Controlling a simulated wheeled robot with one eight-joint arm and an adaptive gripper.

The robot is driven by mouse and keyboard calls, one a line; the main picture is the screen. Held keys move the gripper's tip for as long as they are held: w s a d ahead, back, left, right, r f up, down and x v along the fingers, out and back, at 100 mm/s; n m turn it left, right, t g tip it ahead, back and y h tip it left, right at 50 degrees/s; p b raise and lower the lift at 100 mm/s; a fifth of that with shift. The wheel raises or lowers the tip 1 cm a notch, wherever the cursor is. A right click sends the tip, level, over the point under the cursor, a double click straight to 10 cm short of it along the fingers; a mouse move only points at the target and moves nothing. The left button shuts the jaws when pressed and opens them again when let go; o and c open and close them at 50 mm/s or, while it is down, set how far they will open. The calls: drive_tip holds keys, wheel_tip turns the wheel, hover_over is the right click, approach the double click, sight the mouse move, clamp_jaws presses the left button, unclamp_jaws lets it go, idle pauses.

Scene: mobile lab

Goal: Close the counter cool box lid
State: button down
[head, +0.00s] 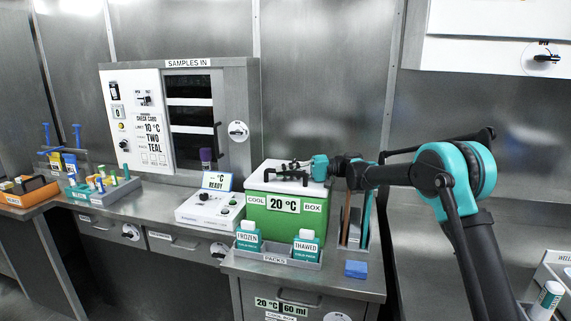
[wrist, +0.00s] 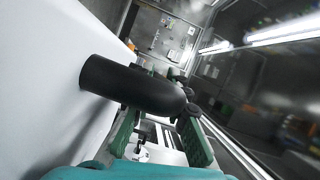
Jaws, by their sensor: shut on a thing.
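The cool box (head: 284,217) is green, reads "20 °C" on its front and stands on the counter. Its white lid (head: 262,181) lies across the top and looks level; I cannot tell if a thin gap remains at the rim. My gripper (head: 288,171) reaches in from the right, just above the lid. In the wrist view, the black lid handle (wrist: 135,88) sits between the green finger pads of my gripper (wrist: 160,125), which is shut on it. The white lid surface (wrist: 45,70) fills the left there.
A tray with "FROZEN" (head: 248,236) and "THAWED" (head: 306,246) bottles stands before the box. A white device (head: 207,209) is at left. A rack (head: 354,229) of upright panels stands close at right, with a blue block (head: 356,269) in front.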

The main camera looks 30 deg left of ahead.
drive_tip(key=shift+f, duration=0.4)
drive_tip(key=shift+s+f, duration=0.1)
drive_tip(key=c, duration=1.5)
unclamp_jaws()
drive_tip(key=shift+d, duration=0.1)
drive_tip(key=v, duration=1.2)
drive_tip(key=shift+r, duration=0.25)
